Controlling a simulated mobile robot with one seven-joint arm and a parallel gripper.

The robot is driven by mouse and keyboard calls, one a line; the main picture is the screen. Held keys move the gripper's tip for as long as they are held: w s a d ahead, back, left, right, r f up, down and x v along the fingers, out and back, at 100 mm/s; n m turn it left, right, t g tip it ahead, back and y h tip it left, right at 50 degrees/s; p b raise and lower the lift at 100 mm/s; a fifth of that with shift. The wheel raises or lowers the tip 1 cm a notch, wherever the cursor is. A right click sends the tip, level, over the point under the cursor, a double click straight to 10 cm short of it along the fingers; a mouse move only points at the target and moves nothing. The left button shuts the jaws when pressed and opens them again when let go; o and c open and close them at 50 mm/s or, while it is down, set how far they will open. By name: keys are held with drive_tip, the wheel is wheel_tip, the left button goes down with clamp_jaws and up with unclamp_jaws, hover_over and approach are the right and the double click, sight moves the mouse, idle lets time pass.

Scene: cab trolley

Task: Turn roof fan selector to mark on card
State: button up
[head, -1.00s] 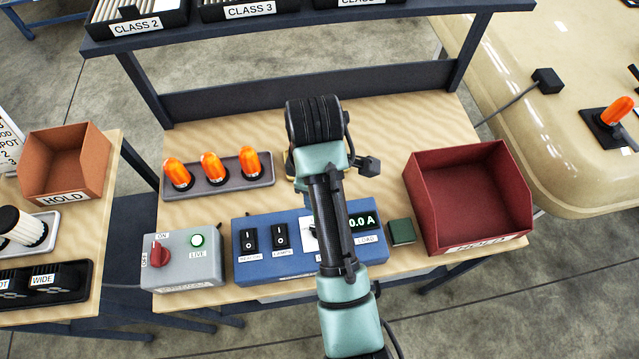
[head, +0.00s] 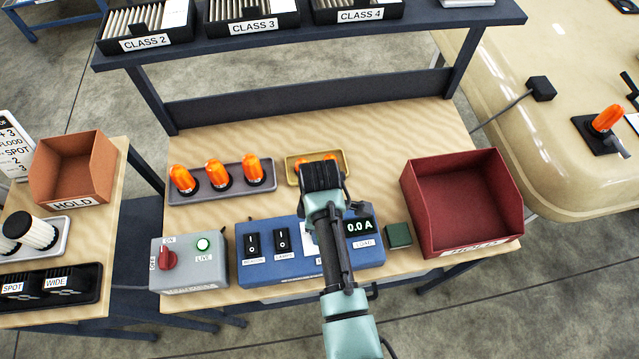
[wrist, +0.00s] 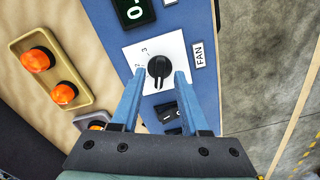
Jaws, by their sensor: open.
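The roof fan selector is a black knob (wrist: 159,68) on a white plate (wrist: 174,50) marked with numbers, 2 and 3 readable, beside a FAN label (wrist: 199,54). It sits on the blue panel (head: 262,268); in the head view my arm hides the knob. My gripper (wrist: 160,74) is open, its two blue fingers on either side of the knob's near end. I cannot tell whether they touch it. In the head view my gripper (head: 322,176) is above the panel's back edge. A white card (head: 15,145) stands at the far left, partly cut off, showing FLOOD, SPOT and numbers.
The panel has two black rocker switches (head: 282,241) and a display (head: 359,226) reading 0.0 A. A grey box (head: 190,275) with a red switch and lit green LIVE lamp stands left.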

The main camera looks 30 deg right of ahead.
drive_tip(key=shift+f, duration=0.55)
clamp_jaws()
